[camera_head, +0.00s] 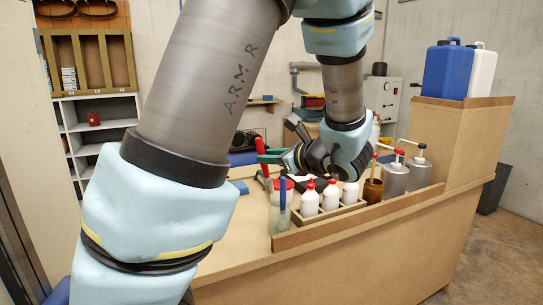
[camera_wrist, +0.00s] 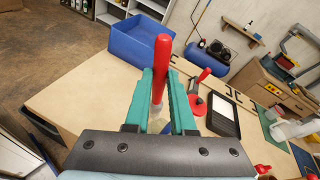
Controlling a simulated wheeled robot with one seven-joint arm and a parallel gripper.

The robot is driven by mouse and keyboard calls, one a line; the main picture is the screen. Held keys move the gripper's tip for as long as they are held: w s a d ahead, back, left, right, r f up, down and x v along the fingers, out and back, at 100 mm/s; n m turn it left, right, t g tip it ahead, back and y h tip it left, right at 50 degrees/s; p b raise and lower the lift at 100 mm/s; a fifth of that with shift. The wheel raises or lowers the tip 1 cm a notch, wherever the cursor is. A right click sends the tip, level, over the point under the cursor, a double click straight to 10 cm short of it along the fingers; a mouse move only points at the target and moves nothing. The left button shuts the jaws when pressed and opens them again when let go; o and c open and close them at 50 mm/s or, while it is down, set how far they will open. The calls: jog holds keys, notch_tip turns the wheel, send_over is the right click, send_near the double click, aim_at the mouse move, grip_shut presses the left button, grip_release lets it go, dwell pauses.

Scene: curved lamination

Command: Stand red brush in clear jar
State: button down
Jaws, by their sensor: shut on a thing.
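My gripper (camera_wrist: 160,100) is shut on the red brush (camera_wrist: 162,72) in the wrist view. The brush's red handle rises between the teal fingers, and a pale part shows below it near the wrist plate. In the head view my gripper (camera_head: 268,154) is over the bench, and a tilted red handle shows at its fingers. The clear jar (camera_head: 275,220) stands on the bench in the head view, nearer the camera than the gripper, with a blue-handled brush (camera_head: 283,194) upright in it. The held brush is apart from the jar. I cannot make out the jar in the wrist view.
Red-capped white bottles (camera_head: 310,202) stand in a wooden tray right of the jar. A brown pot (camera_head: 373,190) and metal pump cans (camera_head: 394,180) stand further right. A blue bin (camera_wrist: 138,45) and another red-handled tool (camera_wrist: 203,76) are on the bench. Bare bench lies left of the jar.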

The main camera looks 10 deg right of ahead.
jog(key=b, duration=0.4)
send_over(272, 191)
jog(key=s, duration=0.3)
jog(key=shift+w+f, duration=0.15)
jog(key=shift+f, duration=2.85)
jog(key=shift+w+d+f+b, duration=0.2)
jog(key=shift+f+b, duration=0.5)
jog(key=shift+f, duration=0.25)
jog(key=shift+w+d+f+b, duration=0.15)
jog(key=shift+d+f+b, duration=0.05)
jog(key=shift+f+b, duration=0.6)
jog(key=shift+w+d+f+b, duration=0.2)
jog(key=shift+f+b, duration=0.4)
jog(key=shift+f, duration=0.45)
jog(key=c, duration=1.1)
grip_release()
jog(key=o, duration=0.4)
jog(key=shift+r, duration=0.15)
